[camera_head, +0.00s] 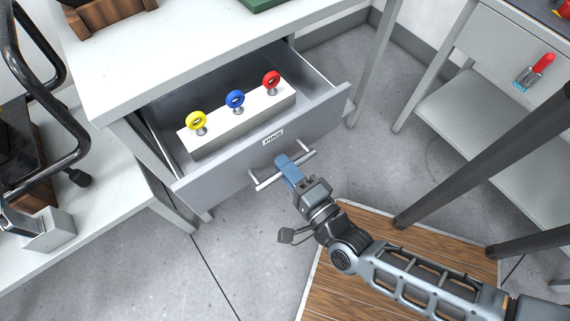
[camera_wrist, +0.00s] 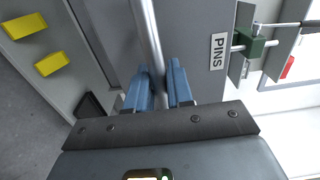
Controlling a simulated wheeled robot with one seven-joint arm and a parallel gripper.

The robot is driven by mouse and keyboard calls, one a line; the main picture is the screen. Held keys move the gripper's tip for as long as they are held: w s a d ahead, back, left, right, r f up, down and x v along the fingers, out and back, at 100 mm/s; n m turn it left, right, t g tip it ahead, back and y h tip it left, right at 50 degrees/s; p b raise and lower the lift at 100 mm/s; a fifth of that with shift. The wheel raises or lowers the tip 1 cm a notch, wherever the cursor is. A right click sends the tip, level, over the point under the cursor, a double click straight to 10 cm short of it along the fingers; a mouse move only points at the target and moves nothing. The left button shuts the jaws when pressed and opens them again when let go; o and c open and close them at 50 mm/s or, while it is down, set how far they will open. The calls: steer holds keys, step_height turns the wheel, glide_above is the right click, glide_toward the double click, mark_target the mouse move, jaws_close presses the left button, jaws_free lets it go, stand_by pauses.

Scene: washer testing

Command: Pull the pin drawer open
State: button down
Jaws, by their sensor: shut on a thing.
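The pin drawer (camera_head: 318,124) is a grey drawer that stands pulled out from under the white table, with a "PINS" label on its front. The label also shows in the wrist view (camera_wrist: 218,52). Inside the drawer, a white block (camera_head: 213,135) holds a yellow ring pin (camera_head: 197,120), a blue ring pin (camera_head: 235,99) and a red ring pin (camera_head: 272,80). My gripper (camera_head: 284,163) is at the drawer's bar handle (camera_head: 264,184). In the wrist view the blue fingers of my gripper (camera_wrist: 160,84) are shut on the handle bar (camera_wrist: 149,35), one on each side.
The white tabletop (camera_head: 190,50) is above the drawer. A black tubular frame (camera_head: 75,150) is at left. Dark bars (camera_head: 480,160) cross the right side. Grey floor lies below the drawer.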

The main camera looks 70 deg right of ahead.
steer(key=c, duration=1.2)
jaws_free()
steer(key=shift+o, duration=0.2)
steer(key=b+v, duration=0.1)
steer(key=v, duration=0.6)
steer(key=shift+s+a, duration=0.25)
steer(key=shift+s, duration=0.1)
steer(key=s+a+r+n+y, duration=0.1)
steer(key=r+n+y, duration=0.4)
steer(key=r+n, duration=0.4)
steer(key=s+a+r+n+y+p, duration=0.1)
steer(key=r+n+y, duration=0.4)
steer(key=n, duration=1)
step_height(320, 180, up, 4)
steer(key=shift+s+a+f+n, duration=0.1)
steer(key=shift+s+a+n, duration=0.25)
steer(key=shift+s, duration=0.4)
